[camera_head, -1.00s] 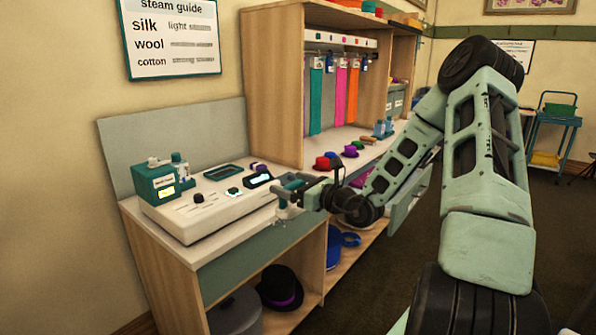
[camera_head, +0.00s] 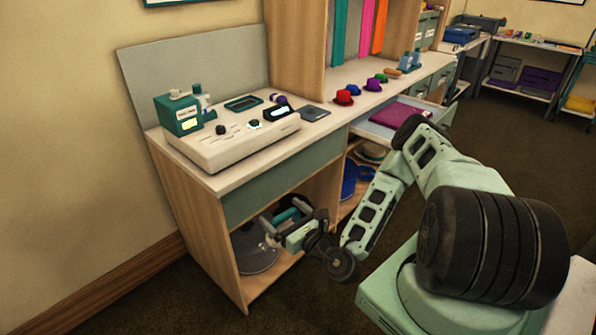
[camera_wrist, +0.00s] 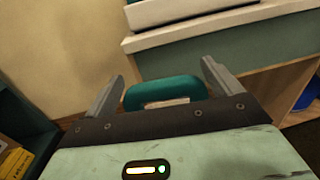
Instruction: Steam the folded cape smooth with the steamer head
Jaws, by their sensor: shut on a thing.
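In the head view, my gripper (camera_head: 279,219) is low in front of the open shelf under the counter. It is shut on a teal thing with a handle-like loop, likely the steamer head (camera_head: 292,214). In the wrist view, this teal thing (camera_wrist: 165,90) sits between the two grey fingers of my gripper (camera_wrist: 160,85). Its working face cannot be made out. A folded purple-magenta cloth, likely the cape (camera_head: 403,115), lies in an open drawer (camera_head: 366,130) to the right, apart from my gripper.
A pale console with knobs (camera_head: 235,143) and a teal box (camera_head: 178,113) stand on the counter (camera_head: 222,178). A dark flat pad (camera_head: 314,112) lies at the console's right. Small coloured hats (camera_head: 345,97) sit behind the open drawer. A dark round item (camera_head: 252,250) is on the lower shelf.

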